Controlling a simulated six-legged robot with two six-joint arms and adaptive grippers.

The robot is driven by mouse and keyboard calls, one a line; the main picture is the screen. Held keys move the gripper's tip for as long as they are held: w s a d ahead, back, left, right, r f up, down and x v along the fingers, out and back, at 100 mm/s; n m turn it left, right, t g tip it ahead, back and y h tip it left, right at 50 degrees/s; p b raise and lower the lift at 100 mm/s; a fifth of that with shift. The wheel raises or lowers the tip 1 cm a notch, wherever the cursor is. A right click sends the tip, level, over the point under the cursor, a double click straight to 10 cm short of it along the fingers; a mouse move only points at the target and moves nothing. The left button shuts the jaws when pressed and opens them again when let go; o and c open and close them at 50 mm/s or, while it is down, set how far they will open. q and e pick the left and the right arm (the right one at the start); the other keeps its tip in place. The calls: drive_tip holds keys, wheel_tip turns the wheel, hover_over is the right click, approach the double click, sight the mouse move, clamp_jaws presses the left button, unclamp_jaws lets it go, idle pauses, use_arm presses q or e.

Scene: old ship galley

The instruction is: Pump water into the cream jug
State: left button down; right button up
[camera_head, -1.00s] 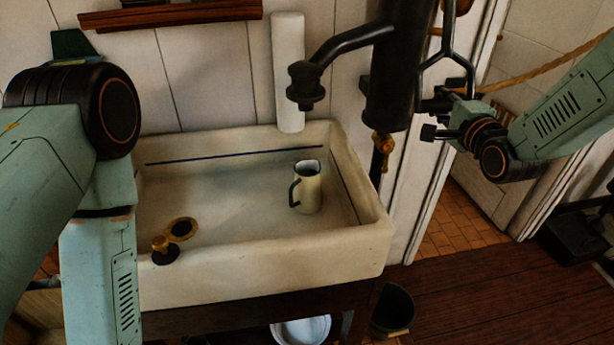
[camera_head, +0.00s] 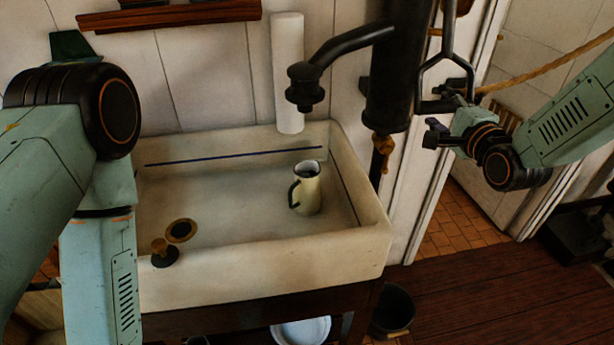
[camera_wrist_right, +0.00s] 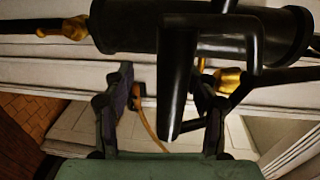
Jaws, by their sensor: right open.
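The cream jug (camera_head: 308,192), with a dark handle, stands upright in the sink (camera_head: 250,255), below the spout (camera_head: 305,90) in the head view. The black pump (camera_head: 392,75) rises behind the sink's right side. Its looped dark handle (camera_head: 449,45) hangs to the right of the pump body. My right gripper (camera_head: 439,120) is open at the lower end of the handle. In the wrist view, the open fingers (camera_wrist_right: 163,108) stand either side of the dark handle bar (camera_wrist_right: 179,80); contact cannot be told. My left arm shows, but its gripper is out of view.
A brass drain (camera_head: 181,230) and a plug (camera_head: 164,254) are at the sink's left. A dark bucket (camera_head: 393,312) and a white basin (camera_head: 301,331) stand low down. A rope (camera_head: 550,68) crosses at the right. Wooden floor lies open at the lower right.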

sight(447, 112)
drive_tip(key=p+v, duration=0.1)
drive_tip(key=v, duration=0.3)
drive_tip(key=shift+r, duration=0.2)
drive_tip(key=p+v, duration=0.2)
drive_tip(key=v, duration=0.3)
drive_tip(key=shift+f+p, duration=0.15)
drive_tip(key=shift+p, duration=0.15)
